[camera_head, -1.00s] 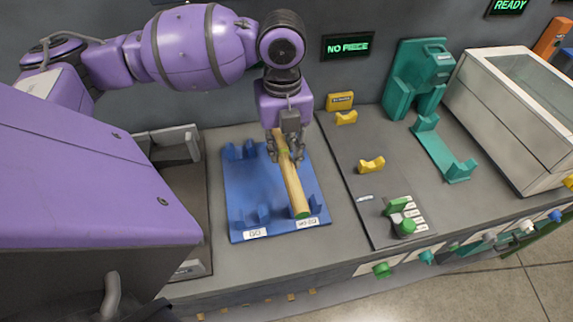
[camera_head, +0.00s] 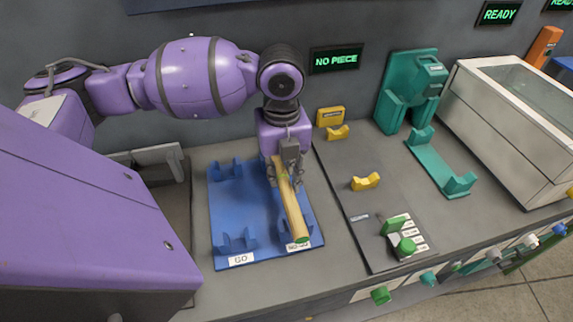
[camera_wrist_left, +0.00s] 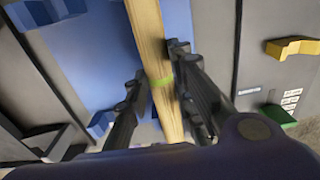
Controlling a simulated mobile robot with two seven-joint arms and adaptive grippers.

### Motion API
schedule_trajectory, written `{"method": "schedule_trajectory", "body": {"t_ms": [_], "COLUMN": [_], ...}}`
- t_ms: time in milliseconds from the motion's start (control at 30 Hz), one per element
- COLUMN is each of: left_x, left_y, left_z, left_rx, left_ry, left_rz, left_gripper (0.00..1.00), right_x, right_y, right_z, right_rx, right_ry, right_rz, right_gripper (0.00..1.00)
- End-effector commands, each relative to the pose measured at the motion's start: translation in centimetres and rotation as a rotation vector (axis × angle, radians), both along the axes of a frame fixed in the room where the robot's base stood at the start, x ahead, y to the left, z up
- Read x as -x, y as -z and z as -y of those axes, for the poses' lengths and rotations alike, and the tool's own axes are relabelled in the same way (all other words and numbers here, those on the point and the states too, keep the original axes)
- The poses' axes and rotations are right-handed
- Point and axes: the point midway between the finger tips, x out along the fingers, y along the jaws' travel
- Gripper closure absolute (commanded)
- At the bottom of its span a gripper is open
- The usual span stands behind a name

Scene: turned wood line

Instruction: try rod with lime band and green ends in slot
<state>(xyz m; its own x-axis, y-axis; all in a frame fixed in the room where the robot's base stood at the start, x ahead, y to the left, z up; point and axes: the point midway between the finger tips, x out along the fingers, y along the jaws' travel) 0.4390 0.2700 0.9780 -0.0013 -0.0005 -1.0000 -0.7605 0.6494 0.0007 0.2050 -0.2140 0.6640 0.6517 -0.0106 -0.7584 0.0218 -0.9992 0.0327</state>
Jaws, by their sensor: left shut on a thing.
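The wooden rod (camera_head: 292,210) has a green near end and runs lengthwise over the right side of the blue two-cradle tray (camera_head: 228,210). My left gripper (camera_head: 285,178) is shut on it towards its far end. In the left wrist view the rod (camera_wrist_left: 148,40) passes between the fingers (camera_wrist_left: 162,95), with the lime band at the grip. The rod's near end overlaps the tray's right front label; whether the rod is clear of the cradles is hard to tell. My right gripper is not in view.
The tray's left cradle pair, labelled GO (camera_head: 241,259), is empty. To the right, a dark panel holds two empty yellow rests (camera_head: 365,181) and a green switch (camera_head: 396,224). Beyond are an empty teal cradle (camera_head: 440,165) and a white cabinet (camera_head: 510,130). A display (camera_head: 336,59) reads NO PIECE.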

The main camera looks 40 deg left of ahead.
Motion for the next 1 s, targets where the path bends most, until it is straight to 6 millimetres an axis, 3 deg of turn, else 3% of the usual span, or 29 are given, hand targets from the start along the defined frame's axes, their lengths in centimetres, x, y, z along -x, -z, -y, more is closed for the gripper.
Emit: {"method": "schedule_trajectory", "body": {"t_ms": [467,500,667,1000], "left_x": [-0.1,-0.1,-0.1,-0.1], "left_y": [1.1,1.1,1.1,0.9], "left_z": [0.0,0.0,0.0,0.0], "left_rx": [0.000,0.000,0.000,0.000], "left_ry": [0.000,0.000,0.000,0.000], "left_rz": [0.006,0.006,0.006,0.006], "left_gripper": [1.00,0.76,0.55,0.55], "right_x": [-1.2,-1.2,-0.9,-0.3], "right_y": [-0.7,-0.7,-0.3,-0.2], "right_z": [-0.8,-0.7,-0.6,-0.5], "right_rx": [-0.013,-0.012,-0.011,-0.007], "right_ry": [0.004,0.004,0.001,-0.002], "right_rz": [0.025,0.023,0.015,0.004], "right_gripper": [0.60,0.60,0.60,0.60]}}
